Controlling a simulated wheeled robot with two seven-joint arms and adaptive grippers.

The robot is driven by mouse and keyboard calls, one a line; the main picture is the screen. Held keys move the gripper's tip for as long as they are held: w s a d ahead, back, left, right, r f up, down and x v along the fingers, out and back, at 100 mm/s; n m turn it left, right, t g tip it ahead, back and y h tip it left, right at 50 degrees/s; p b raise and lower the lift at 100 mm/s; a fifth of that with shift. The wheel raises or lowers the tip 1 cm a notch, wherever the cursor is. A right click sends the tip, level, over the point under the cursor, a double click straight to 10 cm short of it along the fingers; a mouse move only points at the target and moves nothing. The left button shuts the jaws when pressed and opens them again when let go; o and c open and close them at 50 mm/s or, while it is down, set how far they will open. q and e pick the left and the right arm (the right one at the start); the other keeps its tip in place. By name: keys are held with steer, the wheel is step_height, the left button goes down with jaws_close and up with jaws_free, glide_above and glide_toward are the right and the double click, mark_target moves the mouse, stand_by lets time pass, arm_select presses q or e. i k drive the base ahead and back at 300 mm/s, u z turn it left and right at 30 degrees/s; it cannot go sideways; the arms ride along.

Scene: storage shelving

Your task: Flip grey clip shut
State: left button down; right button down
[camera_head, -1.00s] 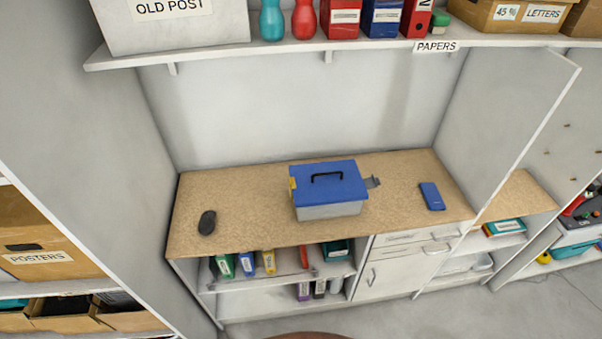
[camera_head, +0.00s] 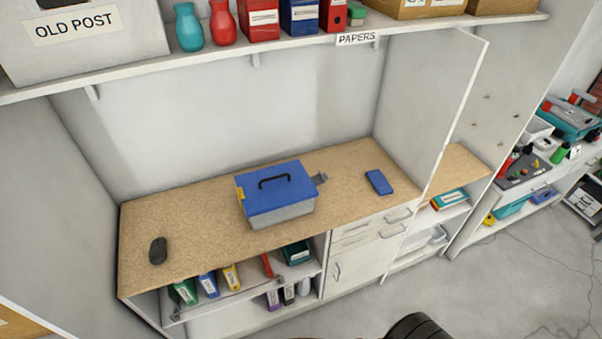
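A box with a blue lid, a black handle and a grey body (camera_head: 280,214) stands on the wooden counter (camera_head: 185,250). Its lid is down. A grey clip (camera_head: 320,178) sticks outward from its right side, standing open. A yellow clip (camera_head: 239,188) lies close against its left side. Neither of my grippers is in view. A dark rounded part shows at the bottom edge, and I cannot tell what it is.
A black mouse (camera_head: 158,250) lies at the counter's left and a blue phone-like object (camera_head: 379,182) to the right of the box. A grey panel (camera_head: 440,110) stands upright right of the counter. A loaded shelf (camera_head: 215,66) hangs above. Grey floor (camera_head: 480,285) is clear at right.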

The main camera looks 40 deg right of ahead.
mark_target(319, 179)
steer(key=u, duration=2.35)
steer(key=k, duration=1.35)
steer(key=z, duration=1.95)
steer(key=k, duration=0.45)
steer(key=z, duration=0.25)
